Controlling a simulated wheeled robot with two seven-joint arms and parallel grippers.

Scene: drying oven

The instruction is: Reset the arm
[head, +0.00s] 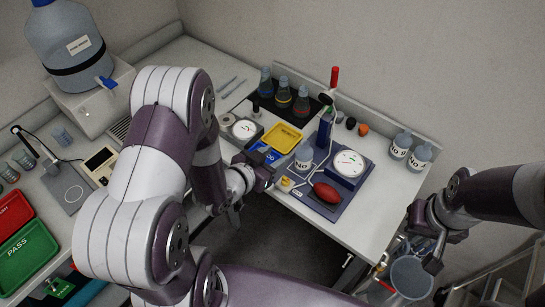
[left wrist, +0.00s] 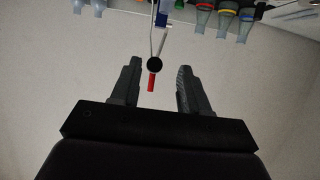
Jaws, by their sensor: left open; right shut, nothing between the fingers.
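My left gripper (head: 252,188) hangs at the front left edge of the back worktop, beside the blue tray. In the left wrist view its two fingers (left wrist: 157,82) are spread wide with nothing held. A red-tipped rod (left wrist: 151,82) appears between them there but looks to be in the background. My right gripper (head: 426,240) is at the right, beyond the worktop's right edge and above a grey bin. It is shut and holds nothing. My left arm covers much of the middle left of the head view.
The back worktop (head: 365,228) holds a yellow tray (head: 283,137), a blue tray (head: 262,154), a red bulb (head: 326,193), a dial device (head: 349,164), flasks (head: 283,97) and bottles (head: 401,145). Green (head: 27,251) and red trays lie left. A grey bin (head: 410,279) stands lower right.

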